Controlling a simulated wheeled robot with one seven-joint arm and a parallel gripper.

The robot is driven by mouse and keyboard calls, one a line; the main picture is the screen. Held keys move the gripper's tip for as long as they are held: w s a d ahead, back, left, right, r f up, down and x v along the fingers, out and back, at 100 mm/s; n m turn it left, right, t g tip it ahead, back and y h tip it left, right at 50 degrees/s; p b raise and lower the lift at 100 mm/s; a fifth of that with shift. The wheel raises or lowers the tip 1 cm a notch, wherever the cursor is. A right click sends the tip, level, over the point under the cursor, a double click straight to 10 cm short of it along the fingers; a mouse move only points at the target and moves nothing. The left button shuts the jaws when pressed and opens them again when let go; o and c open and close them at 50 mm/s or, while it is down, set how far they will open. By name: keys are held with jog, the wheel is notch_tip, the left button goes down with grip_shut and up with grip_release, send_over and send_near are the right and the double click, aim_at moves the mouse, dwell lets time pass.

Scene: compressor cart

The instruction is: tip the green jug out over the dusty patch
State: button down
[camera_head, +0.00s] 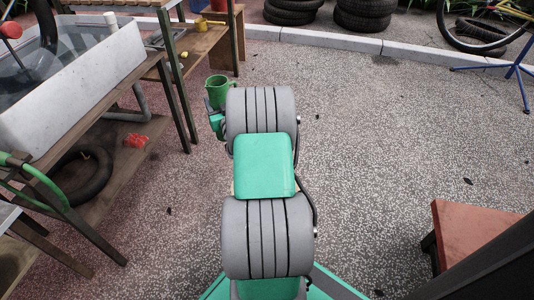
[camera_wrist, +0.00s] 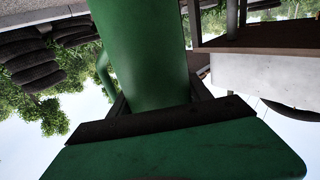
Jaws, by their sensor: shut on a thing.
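The green jug (camera_head: 222,88) shows in the head view just beyond my arm, upright, with its open rim facing up. It is held above the ground, left of the middle of the picture. My gripper (camera_head: 214,112) is mostly hidden behind my arm in the head view. In the wrist view the jug's green body (camera_wrist: 143,50) fills the upper middle, and its handle (camera_wrist: 104,72) is at the left. My gripper (camera_wrist: 155,112) is shut on the jug. The jug's contents are not visible. I cannot make out a distinct dusty patch.
A white water trough (camera_head: 85,90) stands on a wooden bench at the left. A red item (camera_head: 136,141) and a tyre (camera_head: 85,175) lie on its lower shelf. Tyres (camera_head: 365,14) are stacked at the back. A reddish bench (camera_head: 470,235) is at the right. The middle ground is open.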

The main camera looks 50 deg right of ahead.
jog(key=s+d+f+m+g+h+b, duration=0.1)
jog(key=s+d+f+m+g+h, duration=0.2)
jog(key=d+f, duration=0.5)
jog(key=s+d+f+m+g+h, duration=0.1)
jog(key=s+d+f+h, duration=0.1)
jog(key=s+d+f, duration=0.5)
jog(key=s+d+f+m+g+h, duration=0.1)
jog(key=s+d+f+g, duration=0.1)
jog(key=s+d+f, duration=0.2)
jog(key=s+d+f+m+g+h+b, duration=0.1)
jog(key=s+d+f, duration=0.3)
jog(key=s+f, duration=0.4)
notch_tip(320, 180, down, 5)
jog(key=shift+s+r+m+g+h+b, duration=0.25)
jog(key=shift+m+g+h, duration=0.25)
jog(key=shift+m+g, duration=0.25)
jog(key=shift+a, duration=0.1)
